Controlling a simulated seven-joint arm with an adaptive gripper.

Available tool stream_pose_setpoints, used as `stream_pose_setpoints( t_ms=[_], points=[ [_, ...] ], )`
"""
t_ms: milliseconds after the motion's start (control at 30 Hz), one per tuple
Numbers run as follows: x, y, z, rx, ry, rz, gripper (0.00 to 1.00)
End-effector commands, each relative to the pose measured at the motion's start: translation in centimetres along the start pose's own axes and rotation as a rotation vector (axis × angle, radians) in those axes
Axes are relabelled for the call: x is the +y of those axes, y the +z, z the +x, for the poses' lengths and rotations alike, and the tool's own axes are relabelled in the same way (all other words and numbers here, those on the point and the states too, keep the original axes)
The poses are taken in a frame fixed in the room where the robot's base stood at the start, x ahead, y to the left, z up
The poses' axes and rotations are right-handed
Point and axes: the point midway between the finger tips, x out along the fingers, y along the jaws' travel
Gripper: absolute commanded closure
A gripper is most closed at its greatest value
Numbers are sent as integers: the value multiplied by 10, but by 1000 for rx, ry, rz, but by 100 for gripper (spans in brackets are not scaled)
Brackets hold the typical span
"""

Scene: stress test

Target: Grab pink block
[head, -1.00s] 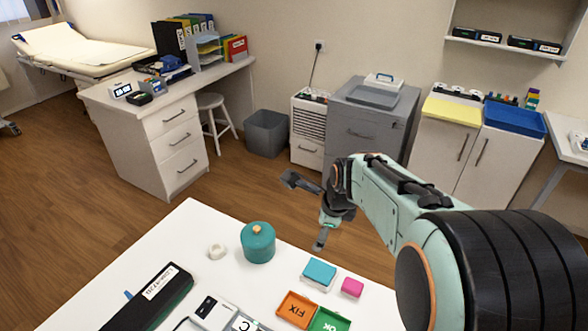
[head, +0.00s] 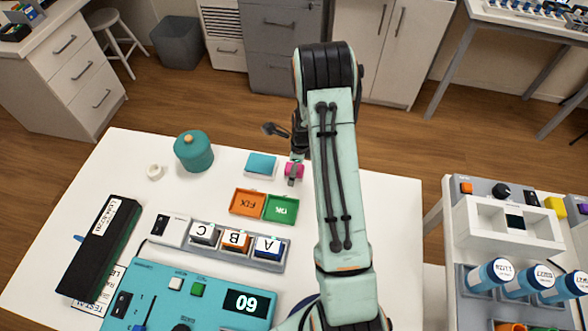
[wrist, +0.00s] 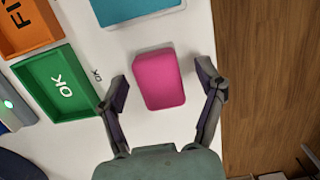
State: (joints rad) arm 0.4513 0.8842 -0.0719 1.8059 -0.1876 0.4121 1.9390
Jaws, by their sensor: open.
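The pink block (wrist: 160,80) lies on the white table near its right edge in the wrist view. My gripper (wrist: 168,88) is open, with one finger on each side of the block's near part and a gap visible on both sides. In the head view the pink block (head: 299,170) is partly hidden behind my gripper (head: 284,155), which is over the table's back edge area. The height of the fingertips above the table is hard to tell.
A teal block (head: 261,164) lies just left of the pink one. Orange (head: 248,203) and green (head: 281,208) trays sit in front. A teal lidded pot (head: 194,153) stands farther left. The table edge and floor lie close on the block's other side.

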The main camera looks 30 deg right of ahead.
Motion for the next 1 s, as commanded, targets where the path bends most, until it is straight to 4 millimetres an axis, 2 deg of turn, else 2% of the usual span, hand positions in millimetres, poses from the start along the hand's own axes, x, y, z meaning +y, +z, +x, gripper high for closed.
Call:
stream_pose_setpoints(
  t_ms=[200,400,767,867,1000],
  points=[
    [0,0,0,0,-1,0,30],
    [0,0,0,0,-1,0,92],
    [0,0,0,0,-1,0,92],
    [0,1,-6,0,-1,0,92],
    [-1,4,-24,-1,-5,-1,92]
  ],
)
